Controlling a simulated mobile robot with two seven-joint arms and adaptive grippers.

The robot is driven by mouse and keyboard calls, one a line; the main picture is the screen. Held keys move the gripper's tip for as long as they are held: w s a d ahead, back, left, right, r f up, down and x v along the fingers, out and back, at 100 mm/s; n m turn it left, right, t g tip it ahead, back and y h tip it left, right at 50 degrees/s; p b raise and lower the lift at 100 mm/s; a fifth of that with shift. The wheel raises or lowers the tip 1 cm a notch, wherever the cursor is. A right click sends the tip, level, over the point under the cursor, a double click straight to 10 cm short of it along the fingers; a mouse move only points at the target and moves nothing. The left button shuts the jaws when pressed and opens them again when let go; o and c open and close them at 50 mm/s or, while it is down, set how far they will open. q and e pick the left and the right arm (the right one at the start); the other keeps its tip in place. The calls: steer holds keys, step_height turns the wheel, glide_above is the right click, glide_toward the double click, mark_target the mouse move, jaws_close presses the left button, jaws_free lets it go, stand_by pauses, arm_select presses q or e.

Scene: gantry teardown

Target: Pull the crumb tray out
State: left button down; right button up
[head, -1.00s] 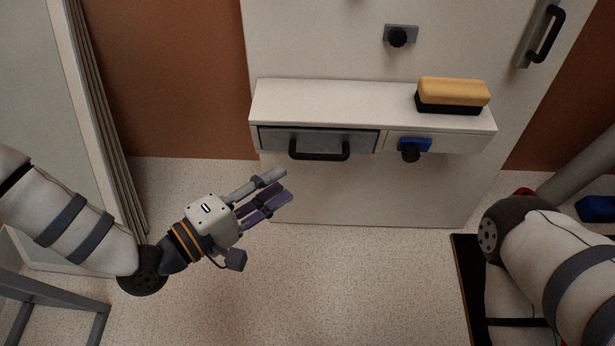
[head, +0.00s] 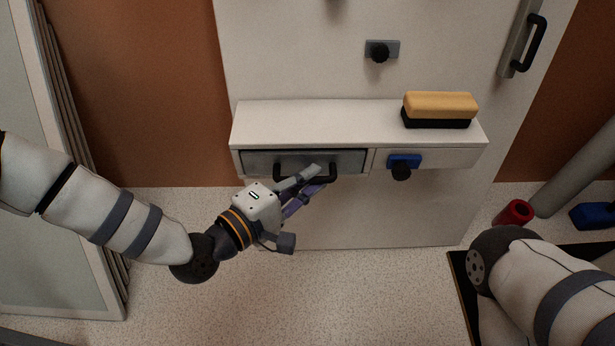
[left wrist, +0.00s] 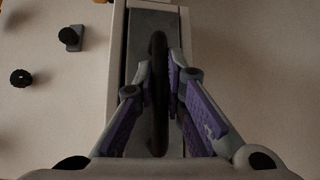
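The crumb tray (head: 262,162) is a dark grey drawer front set in the left part of the white ledge. Its black bar handle (head: 279,174) faces me. The tray front (left wrist: 150,20) lies behind. My right arm shows at the lower right, but its gripper is out of view.
A yellow and black block (head: 440,108) sits on the ledge (head: 320,118). A blue latch with a black knob (head: 402,166) is right of the tray. A red cylinder (head: 515,212) stands on the floor at right. Floor below the ledge is clear.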

arm_select(q)
steer(key=s+p, duration=0.3)
steer(key=s, duration=0.6)
steer(key=shift+s, duration=0.3)
arm_select(e)
steer(key=shift+w+r+t, duration=0.15)
steer(key=shift+w+r, duration=0.2)
steer(key=shift+r, duration=0.25)
steer(key=shift+w+r+t, duration=0.15)
steer(key=shift+w+r, duration=0.2)
steer(key=shift+r, duration=0.25)
arm_select(q)
steer(key=shift+d, duration=0.1)
steer(key=c, duration=1.7)
jaws_free()
arm_select(e)
steer(key=shift+s, duration=0.1)
arm_select(q)
steer(key=shift+o, duration=0.2)
steer(key=v, duration=1.2)
